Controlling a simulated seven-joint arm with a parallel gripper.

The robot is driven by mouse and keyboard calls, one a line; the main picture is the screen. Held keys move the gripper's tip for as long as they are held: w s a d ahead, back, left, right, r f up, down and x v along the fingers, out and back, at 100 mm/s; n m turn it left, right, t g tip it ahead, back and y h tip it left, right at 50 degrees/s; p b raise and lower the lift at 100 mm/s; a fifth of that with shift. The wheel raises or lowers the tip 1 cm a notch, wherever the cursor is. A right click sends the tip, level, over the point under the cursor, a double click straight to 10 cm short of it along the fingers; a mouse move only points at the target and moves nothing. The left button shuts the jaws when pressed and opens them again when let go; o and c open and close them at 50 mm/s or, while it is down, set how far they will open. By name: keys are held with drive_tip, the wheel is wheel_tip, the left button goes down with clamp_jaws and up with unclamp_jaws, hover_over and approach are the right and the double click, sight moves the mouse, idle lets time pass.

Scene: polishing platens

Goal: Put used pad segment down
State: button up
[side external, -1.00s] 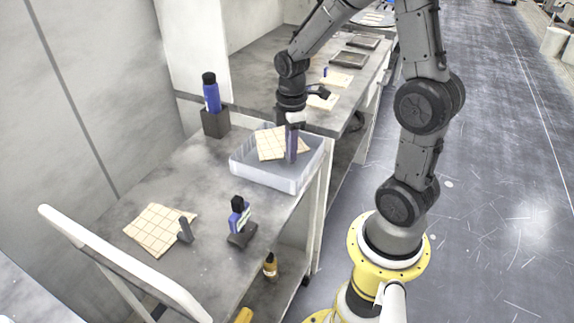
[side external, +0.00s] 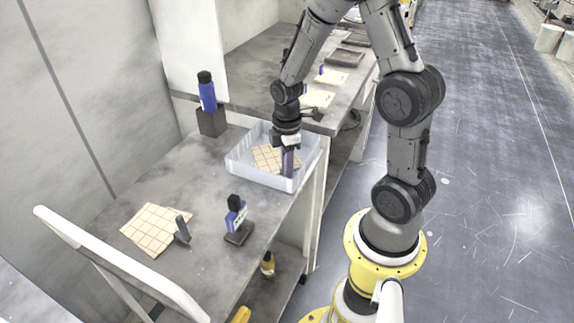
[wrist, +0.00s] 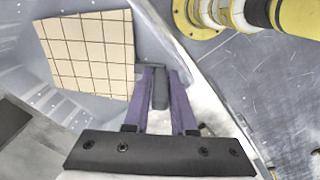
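The used pad segment (side external: 265,157) is a cream square with a dark grid, low inside a pale, translucent bin (side external: 236,165) on the bench. It also shows at the upper left of the wrist view (wrist: 88,48). My gripper (side external: 288,163) reaches down into the bin near its front side, fingers pointing down. In the wrist view my purple fingers (wrist: 160,88) close on the segment's dark grey upright tab (wrist: 160,92), with the grid face beside them. Whether the segment's underside touches the bin floor cannot be told.
Another gridded pad with a grey tab (side external: 152,228) lies on the near bench. A blue bottle in a dark holder (side external: 208,95) stands behind left, and a blue-handled tool on a dark base (side external: 237,218) in front. Bare bench lies between. A white rail (side external: 120,262) edges the near side.

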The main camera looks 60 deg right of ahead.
drive_tip(key=o, duration=0.3)
wheel_tip(320, 180, up, 12)
drive_tip(key=shift+r, duration=0.1)
drive_tip(key=s+a+r+m+t, duration=0.2)
drive_tip(key=s+a+m, duration=0.1)
drive_tip(key=s, duration=0.1)
drive_tip(key=s+a+r+m+t, duration=0.1)
drive_tip(key=s+a+r+m, duration=0.2)
drive_tip(key=s+a, duration=0.1)
drive_tip(key=s+a+r+m+t, duration=0.2)
drive_tip(key=s+a+r+m, duration=0.1)
drive_tip(key=s+a, duration=0.1)
drive_tip(key=shift+a+r+t, duration=0.15)
drive_tip(key=shift+r+t, duration=0.05)
drive_tip(key=shift+t, duration=0.1)
